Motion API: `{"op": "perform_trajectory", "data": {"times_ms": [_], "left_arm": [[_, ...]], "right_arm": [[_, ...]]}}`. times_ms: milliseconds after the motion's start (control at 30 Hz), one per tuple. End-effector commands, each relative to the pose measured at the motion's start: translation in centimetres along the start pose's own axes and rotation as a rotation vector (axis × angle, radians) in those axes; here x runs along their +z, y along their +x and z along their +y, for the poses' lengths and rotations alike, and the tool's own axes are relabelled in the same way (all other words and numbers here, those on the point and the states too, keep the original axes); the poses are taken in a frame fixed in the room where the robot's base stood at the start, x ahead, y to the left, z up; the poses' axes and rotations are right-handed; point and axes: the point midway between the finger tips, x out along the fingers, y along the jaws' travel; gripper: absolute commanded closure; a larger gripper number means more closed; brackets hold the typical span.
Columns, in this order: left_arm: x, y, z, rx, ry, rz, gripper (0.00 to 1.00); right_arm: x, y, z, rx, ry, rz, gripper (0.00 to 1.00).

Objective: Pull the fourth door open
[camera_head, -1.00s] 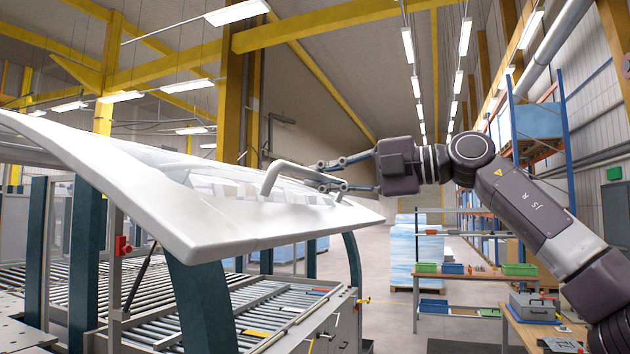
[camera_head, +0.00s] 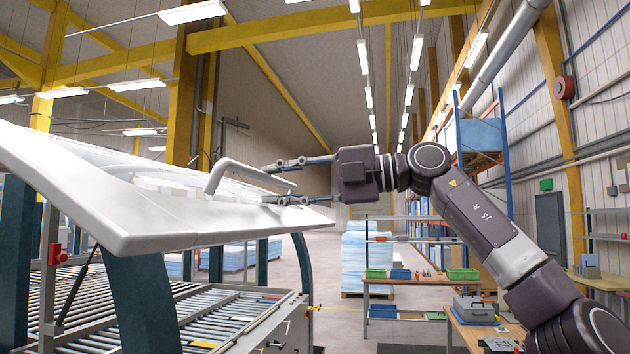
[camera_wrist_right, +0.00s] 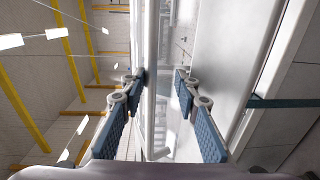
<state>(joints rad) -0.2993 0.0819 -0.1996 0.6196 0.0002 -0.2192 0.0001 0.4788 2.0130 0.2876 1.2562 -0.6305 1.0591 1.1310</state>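The door (camera_head: 120,220) is a large white panel, raised and tilted, on the left of the head view. A grey bar handle (camera_head: 233,165) stands off its upper face near the right end. My right gripper (camera_head: 267,184) reaches in from the right with its fingers apart, one above and one below the bar. In the right wrist view the bar (camera_wrist_right: 151,75) runs between the open fingers (camera_wrist_right: 160,78), with gaps visible at both sides. The door's window and white frame lie behind it. I cannot tell whether this is the fourth door. My left gripper is not in view.
A roller conveyor (camera_head: 180,305) lies below the door, with dark teal posts (camera_head: 140,300) beside it. A workbench with green and blue bins (camera_head: 375,274) and a pallet stack (camera_head: 354,245) stand beyond my right arm. Open floor (camera_head: 335,300) lies between conveyor and bench.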

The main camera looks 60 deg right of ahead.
Motion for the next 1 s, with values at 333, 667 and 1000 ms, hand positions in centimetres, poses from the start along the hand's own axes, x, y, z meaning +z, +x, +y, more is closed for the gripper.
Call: {"op": "perform_trajectory", "data": {"times_ms": [333, 667, 1000], "left_arm": [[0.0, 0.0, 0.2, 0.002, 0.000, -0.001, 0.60], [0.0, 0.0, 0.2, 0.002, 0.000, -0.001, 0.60], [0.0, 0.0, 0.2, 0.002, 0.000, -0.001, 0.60]], "right_arm": [[0.0, -7.0, 0.2, 0.007, 0.000, -0.002, 0.72], [0.0, -9.5, 0.1, 0.004, 0.000, -0.001, 0.72], [0.0, -9.5, 0.1, 0.004, 0.000, -0.001, 0.72]]}}
